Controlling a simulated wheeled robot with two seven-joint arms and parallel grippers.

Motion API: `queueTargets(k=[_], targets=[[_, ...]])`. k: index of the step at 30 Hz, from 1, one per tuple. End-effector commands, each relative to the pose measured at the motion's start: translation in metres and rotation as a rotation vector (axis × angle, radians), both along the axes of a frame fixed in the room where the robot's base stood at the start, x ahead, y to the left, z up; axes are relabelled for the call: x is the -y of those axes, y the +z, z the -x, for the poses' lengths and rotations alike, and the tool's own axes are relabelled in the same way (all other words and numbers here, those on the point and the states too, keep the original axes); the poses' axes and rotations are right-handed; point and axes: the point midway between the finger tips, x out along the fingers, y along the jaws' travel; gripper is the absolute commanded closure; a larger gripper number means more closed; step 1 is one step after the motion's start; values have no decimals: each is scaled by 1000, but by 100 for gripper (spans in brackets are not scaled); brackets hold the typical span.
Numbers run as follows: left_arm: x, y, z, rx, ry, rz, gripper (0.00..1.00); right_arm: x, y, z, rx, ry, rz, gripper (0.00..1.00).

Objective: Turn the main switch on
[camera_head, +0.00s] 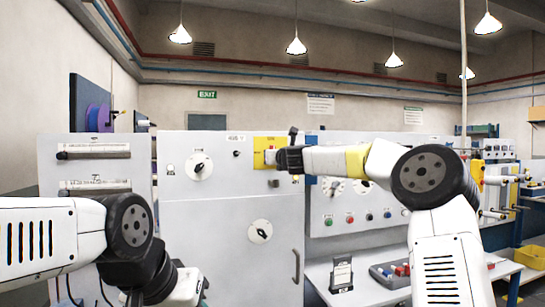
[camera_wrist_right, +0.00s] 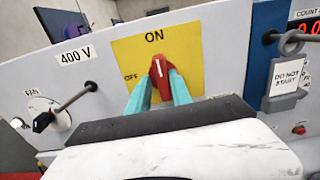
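The main switch is a red knob (camera_wrist_right: 160,76) on a yellow plate (camera_wrist_right: 190,45) marked ON at the top and OFF at the left. In the right wrist view its white line points up towards ON. My right gripper (camera_wrist_right: 161,82) has its two teal fingers on either side of the knob, apparently touching it, with the knob filling the gap. In the head view my right gripper (camera_head: 279,158) is at the yellow plate (camera_head: 262,142) on the grey cabinet and largely hides the knob.
Left of the plate, beside a 400 V label (camera_wrist_right: 75,56), is a round dial with a lever (camera_wrist_right: 45,118). The cabinet (camera_head: 210,225) has a vertical door handle (camera_head: 296,266). A tray (camera_head: 385,278) lies on the bench.

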Motion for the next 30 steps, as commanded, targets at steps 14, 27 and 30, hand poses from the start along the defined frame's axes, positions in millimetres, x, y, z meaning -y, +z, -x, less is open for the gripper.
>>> queueTargets(k=[14,27,30], targets=[[0,0,0,0,0,0,64,18,3,28,7,-15,4,62],[0,0,0,0,0,0,64,25,2,66,4,-8,3,62],[0,0,0,0,0,0,64,25,2,66,4,-7,2,62]])
